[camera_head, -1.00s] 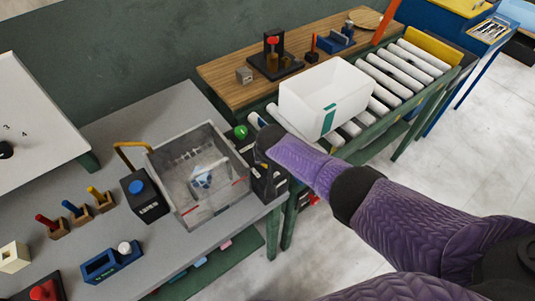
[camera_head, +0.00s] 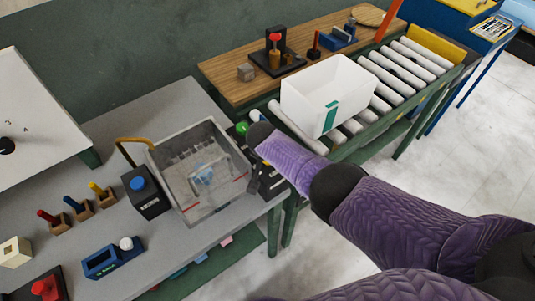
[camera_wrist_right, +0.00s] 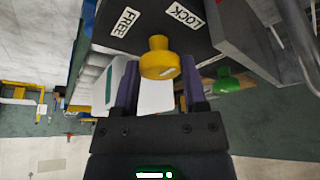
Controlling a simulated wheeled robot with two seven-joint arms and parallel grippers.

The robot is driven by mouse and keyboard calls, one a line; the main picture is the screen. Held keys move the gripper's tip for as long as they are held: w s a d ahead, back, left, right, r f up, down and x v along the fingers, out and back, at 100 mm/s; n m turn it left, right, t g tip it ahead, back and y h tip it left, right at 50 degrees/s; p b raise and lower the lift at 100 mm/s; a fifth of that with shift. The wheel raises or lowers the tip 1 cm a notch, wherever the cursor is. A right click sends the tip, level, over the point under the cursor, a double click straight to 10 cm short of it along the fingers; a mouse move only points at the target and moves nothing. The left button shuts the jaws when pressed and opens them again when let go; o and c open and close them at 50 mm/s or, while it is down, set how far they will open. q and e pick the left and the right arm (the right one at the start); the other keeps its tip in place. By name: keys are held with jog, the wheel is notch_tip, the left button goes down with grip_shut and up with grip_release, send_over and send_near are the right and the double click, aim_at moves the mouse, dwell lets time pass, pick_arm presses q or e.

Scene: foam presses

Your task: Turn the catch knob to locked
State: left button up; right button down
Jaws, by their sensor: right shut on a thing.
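The yellow catch knob (camera_wrist_right: 159,60) shows in the right wrist view, on a dark panel (camera_wrist_right: 150,32) with FREE and LOCK labels. A short white mark shows on the knob's face, toward its lower right. My right gripper (camera_wrist_right: 158,78) has its two fingers on either side of the knob and is shut on it. In the head view the knob is hidden behind my purple right arm, beside the clear-walled box (camera_head: 172,182). My left gripper is not in view.
A green knob (camera_wrist_right: 228,80) is close to the right finger. In the head view a black box with a blue button (camera_head: 139,184) stands left of the clear-walled box. A white bin (camera_head: 303,104) sits on the rollers behind my arm.

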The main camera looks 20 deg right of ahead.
jog(key=shift+r, duration=0.1)
jog(key=shift+c, duration=0.7)
grip_release()
jog(key=shift+r+p, duration=0.3)
jog(key=shift+p, duration=0.15)
jog(key=p+v, duration=0.6)
jog(key=v, duration=0.3)
jog(key=shift+s+p, duration=0.15)
jog(key=shift+p, duration=0.25)
